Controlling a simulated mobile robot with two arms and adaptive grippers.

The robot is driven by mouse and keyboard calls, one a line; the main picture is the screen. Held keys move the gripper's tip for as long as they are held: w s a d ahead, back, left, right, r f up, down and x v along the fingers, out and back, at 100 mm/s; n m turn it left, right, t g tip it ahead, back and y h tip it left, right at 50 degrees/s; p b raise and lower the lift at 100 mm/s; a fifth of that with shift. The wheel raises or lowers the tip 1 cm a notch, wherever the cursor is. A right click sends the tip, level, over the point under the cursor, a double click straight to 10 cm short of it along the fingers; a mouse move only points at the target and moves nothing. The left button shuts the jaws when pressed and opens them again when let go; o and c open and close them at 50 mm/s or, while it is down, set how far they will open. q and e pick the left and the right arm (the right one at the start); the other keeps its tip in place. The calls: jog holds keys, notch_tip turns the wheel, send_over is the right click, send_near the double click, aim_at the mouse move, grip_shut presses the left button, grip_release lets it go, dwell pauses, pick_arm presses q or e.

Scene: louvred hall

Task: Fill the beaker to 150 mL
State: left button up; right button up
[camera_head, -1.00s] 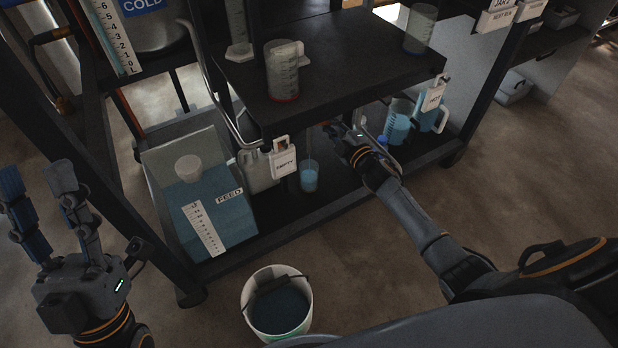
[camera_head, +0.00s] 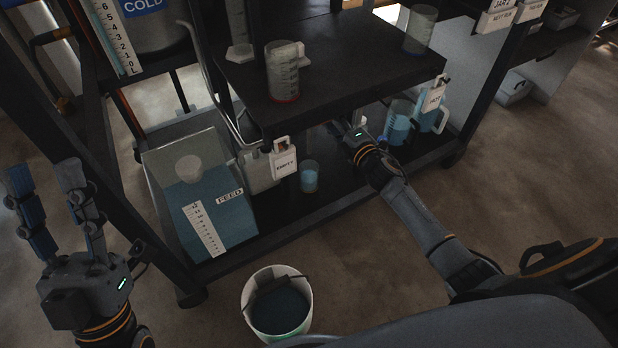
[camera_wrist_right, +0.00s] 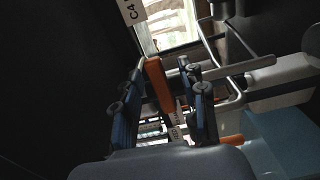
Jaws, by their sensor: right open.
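A small clear beaker (camera_head: 309,178) stands upright on the lower shelf with pale blue liquid in it. I cannot read its level. An empty-looking graduated beaker (camera_head: 284,75) with a red band at its base stands on the upper shelf. My right gripper reaches under the upper shelf, right of the small beaker; its fingers are mostly hidden in the head view. In the right wrist view my right gripper (camera_wrist_right: 165,85) is open, with an orange bar (camera_wrist_right: 158,82) showing between its fingers; contact is unclear. My left gripper (camera_head: 43,182) is open and empty, left of the rack.
A FEED tank (camera_head: 232,232) of blue liquid with a scale stands left on the lower shelf. An EMPTY tag (camera_head: 284,165) hangs beside a pale container. A HOT tag (camera_head: 433,98) hangs by a jug at right. A white bucket (camera_head: 303,318) stands on the floor in front.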

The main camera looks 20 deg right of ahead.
pick_arm(q)
jog(key=w+f+g+y+p, duration=0.2)
jog(key=w+f+g, duration=0.3)
jog(key=w+f, duration=0.1)
jog(key=shift+w+d+g, duration=0.3)
jog(key=shift+w+d, duration=0.1)
pick_arm(e)
jog(key=s, duration=0.6)
jog(key=shift+d, duration=0.45)
jog(key=shift+s, duration=0.15)
jog(key=s+d, duration=0.1)
jog(key=s, duration=1)
jog(key=shift+s+d, duration=0.35)
jog(key=shift+s, duration=0.05)
pick_arm(q)
jog(key=shift+f, duration=0.1)
